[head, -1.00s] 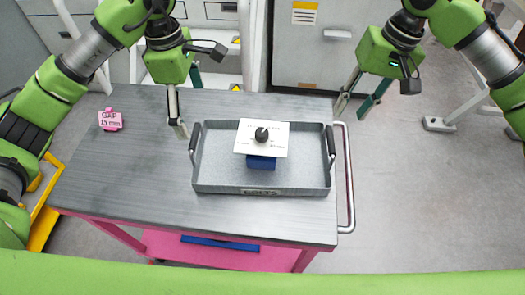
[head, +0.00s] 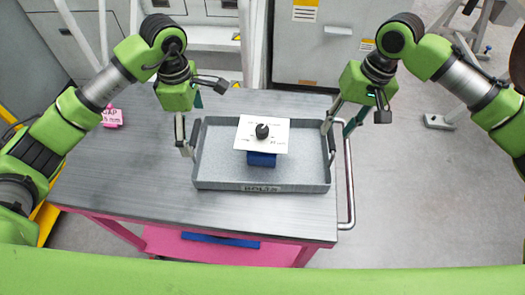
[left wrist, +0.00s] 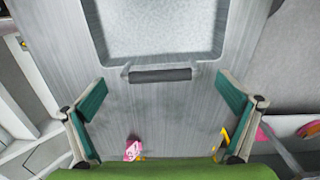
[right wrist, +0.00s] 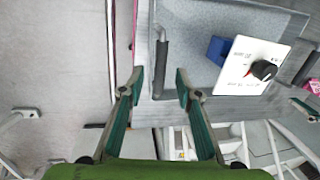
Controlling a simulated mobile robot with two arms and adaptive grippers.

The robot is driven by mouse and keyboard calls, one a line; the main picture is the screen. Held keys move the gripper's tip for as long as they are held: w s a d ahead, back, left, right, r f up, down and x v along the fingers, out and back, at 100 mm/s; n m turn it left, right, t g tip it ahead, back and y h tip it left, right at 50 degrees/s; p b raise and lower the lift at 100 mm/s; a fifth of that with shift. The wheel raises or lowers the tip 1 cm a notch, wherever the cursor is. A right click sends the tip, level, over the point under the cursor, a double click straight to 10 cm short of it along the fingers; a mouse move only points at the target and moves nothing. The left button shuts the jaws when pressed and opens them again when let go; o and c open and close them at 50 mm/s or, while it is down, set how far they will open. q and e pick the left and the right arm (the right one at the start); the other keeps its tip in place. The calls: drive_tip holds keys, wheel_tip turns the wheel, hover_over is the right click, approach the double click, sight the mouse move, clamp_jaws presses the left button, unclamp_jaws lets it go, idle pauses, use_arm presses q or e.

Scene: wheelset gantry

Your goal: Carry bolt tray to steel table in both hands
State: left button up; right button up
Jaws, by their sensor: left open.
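The grey bolt tray (head: 215,170), labelled "BOLTS", lies flat on a pink-framed trolley with a grey top (head: 110,180). It holds a white card with a black knob (head: 262,135) and a blue block (head: 262,160). My left gripper (head: 186,150) is open at the tray's left side. In the left wrist view its fingers stand wide apart, short of the dark handle (left wrist: 160,75). My right gripper (head: 337,128) is open at the tray's right handle (head: 331,140). In the right wrist view the handle (right wrist: 161,70) lies between or just beyond the parted fingertips; contact is unclear. No separate steel table is identifiable.
A pink gap block (head: 112,118) sits on the trolley's left part, partly behind my left arm. A metal rail (head: 349,190) runs along the trolley's right edge. Grey cabinets (head: 320,60) stand behind.

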use_arm(q)
hover_over(203, 154)
drive_tip(key=shift+f, duration=2.4)
use_arm(e)
drive_tip(key=shift+a+f, duration=0.25)
drive_tip(key=shift+f, duration=0.95)
drive_tip(key=shift+a+f, duration=0.2)
drive_tip(key=shift+f, duration=0.95)
use_arm(q)
drive_tip(key=c, duration=0.9)
use_arm(e)
clamp_jaws()
use_arm(q)
drive_tip(key=c, duration=0.7)
